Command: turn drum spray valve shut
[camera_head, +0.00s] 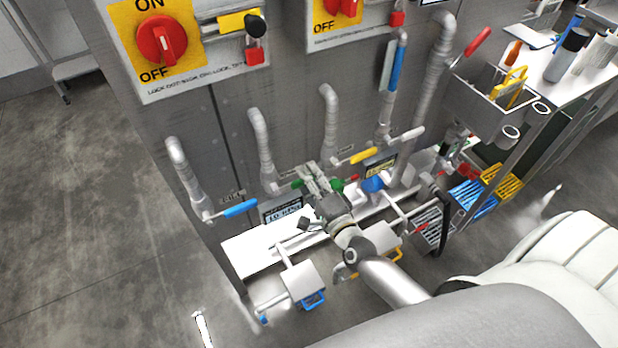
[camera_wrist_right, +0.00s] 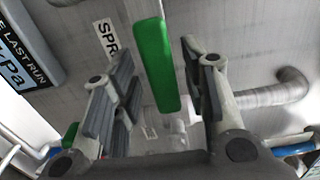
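A green valve handle (camera_wrist_right: 155,65) stands between the two fingers of my right gripper (camera_wrist_right: 158,80) in the right wrist view. The fingers are apart, with narrow gaps beside the handle; I cannot tell whether either touches it. A label (camera_wrist_right: 106,40) starting "SPR" is on the grey panel beside the handle. In the head view my right gripper (camera_head: 318,180) is at the valve row, covering most of the green handle (camera_head: 337,184). My left gripper is not in view.
A blue handle (camera_head: 240,208) is to the left, a yellow handle (camera_head: 364,155) to the right, and a red handle (camera_head: 477,41) farther right. Bent grey pipes (camera_head: 262,150) rise beside the valves. Red rotary switches (camera_head: 162,40) are above. Floor at left is clear.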

